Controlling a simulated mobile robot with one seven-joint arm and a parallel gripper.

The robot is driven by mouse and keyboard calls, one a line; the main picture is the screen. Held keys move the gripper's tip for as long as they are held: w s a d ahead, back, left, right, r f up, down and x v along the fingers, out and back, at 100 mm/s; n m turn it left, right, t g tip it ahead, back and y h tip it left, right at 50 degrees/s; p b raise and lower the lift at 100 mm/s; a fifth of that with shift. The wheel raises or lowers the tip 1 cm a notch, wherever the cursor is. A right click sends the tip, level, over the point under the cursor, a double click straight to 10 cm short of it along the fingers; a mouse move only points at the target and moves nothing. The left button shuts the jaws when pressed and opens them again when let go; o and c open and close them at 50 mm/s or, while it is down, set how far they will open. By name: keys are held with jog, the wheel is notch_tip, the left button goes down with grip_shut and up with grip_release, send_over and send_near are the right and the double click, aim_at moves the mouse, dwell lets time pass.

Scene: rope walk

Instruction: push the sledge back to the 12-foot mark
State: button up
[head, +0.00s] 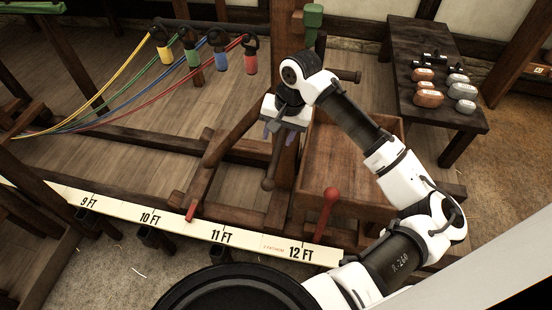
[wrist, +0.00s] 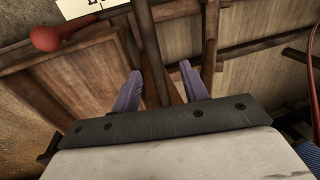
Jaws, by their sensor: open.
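The sledge is a dark wooden frame (head: 235,208) with a tall post and an open box (head: 345,165) on its right. A red pointer (head: 191,212) at its front left corner sits about midway between the 10 FT and 11 FT marks on the white scale (head: 185,219). The 12 FT mark (head: 301,252) lies to the right. My gripper (head: 272,132) is open and empty beside the post. In the wrist view its purple fingers (wrist: 160,72) appear on either side of a wooden bar; I cannot tell whether they touch it.
A red-knobbed lever (head: 331,195) stands near the 12 FT mark and shows in the wrist view (wrist: 45,38). Yellow, green, blue and red ropes run left from hooks with coloured weights (head: 221,55). A dark bench (head: 408,40) with several weights stands at the right.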

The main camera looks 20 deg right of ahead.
aim_at(276, 155)
jog(key=x, duration=0.5)
jog(key=s+x, duration=0.1)
jog(key=x, duration=0.1)
jog(key=shift+d+f, duration=0.35)
jog(key=shift+f, duration=0.05)
jog(key=shift+c, duration=0.2)
grip_shut()
